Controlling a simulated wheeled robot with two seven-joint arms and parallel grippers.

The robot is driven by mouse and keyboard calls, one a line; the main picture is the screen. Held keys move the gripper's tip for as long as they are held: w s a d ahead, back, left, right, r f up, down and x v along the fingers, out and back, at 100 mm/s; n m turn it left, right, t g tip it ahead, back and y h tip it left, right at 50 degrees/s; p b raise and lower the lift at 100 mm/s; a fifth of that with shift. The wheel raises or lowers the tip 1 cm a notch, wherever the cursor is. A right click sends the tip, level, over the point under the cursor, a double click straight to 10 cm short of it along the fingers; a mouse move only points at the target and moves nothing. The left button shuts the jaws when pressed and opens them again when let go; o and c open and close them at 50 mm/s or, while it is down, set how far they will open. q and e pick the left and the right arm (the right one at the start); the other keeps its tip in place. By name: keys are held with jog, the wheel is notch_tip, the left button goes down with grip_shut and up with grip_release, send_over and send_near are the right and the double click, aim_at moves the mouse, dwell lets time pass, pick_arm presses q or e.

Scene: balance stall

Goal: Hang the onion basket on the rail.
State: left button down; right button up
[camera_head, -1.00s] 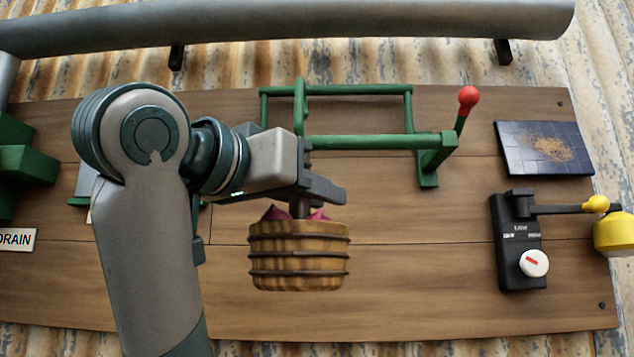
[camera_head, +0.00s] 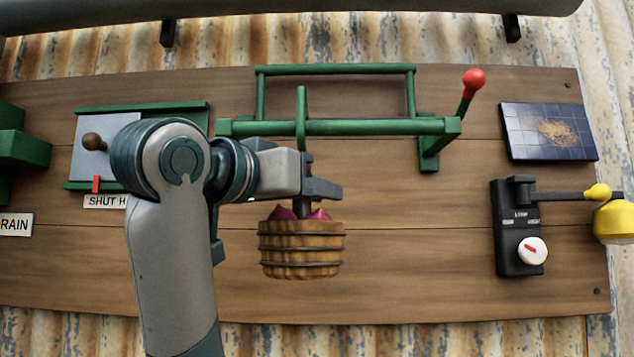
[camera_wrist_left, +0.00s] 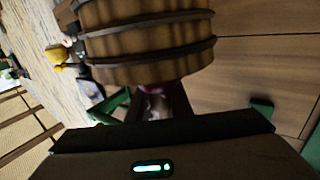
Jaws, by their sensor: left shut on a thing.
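The onion basket (camera_head: 301,250) is a slatted wooden tub with dark bands and purple-red onions on top. My left gripper (camera_head: 322,190) is shut on its dark stem above the onions and holds it in the air, upright, before the board. A green upright hook (camera_head: 301,100) rises above the gripper and crosses the front bar of the green rail (camera_head: 380,127). I cannot tell whether it is over the bar or only in front of it. In the left wrist view the basket (camera_wrist_left: 150,45) fills the top middle. My right gripper is not in view.
A red-knobbed lever (camera_head: 473,82) stands at the rail's right end. A dark tile (camera_head: 548,131), a black switch box (camera_head: 517,245) and a yellow lamp (camera_head: 614,222) are at right. A grey sliding plate (camera_head: 90,145) is at left. The board below the basket is clear.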

pick_arm(q)
jog(key=shift+f+b, duration=1.45)
jog(key=c, duration=1.5)
grip_release()
